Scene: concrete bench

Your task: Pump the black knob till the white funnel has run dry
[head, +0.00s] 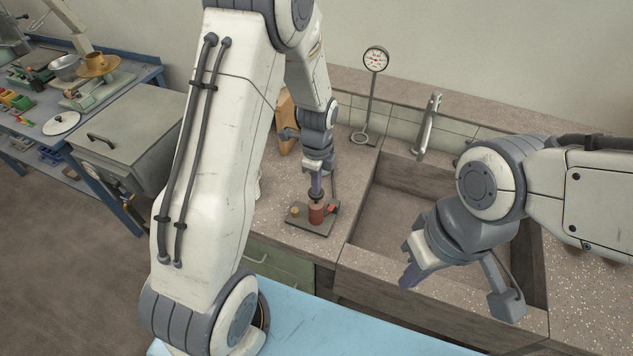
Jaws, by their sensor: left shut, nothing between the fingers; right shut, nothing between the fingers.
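My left gripper (316,188) is shut and points straight down over the small pump. Its fingertips are at the black knob (316,198); whether they touch it I cannot tell. The knob tops a red-brown cylinder (316,215) on a dark flat base (304,226), with a small tan part at left and a red part at right. I cannot make out the white funnel; my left arm covers the area left of the pump, where only a sliver of something pale shows. My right gripper (408,279) is shut and empty over the sink's front edge.
A sink basin (390,208) with a tap (428,125) lies right of the pump. A dial gauge on a stand (375,60) and a wooden block (287,120) stand behind. At far left are a grey lidded box (140,125) and a blue bench (150,75) holding various items.

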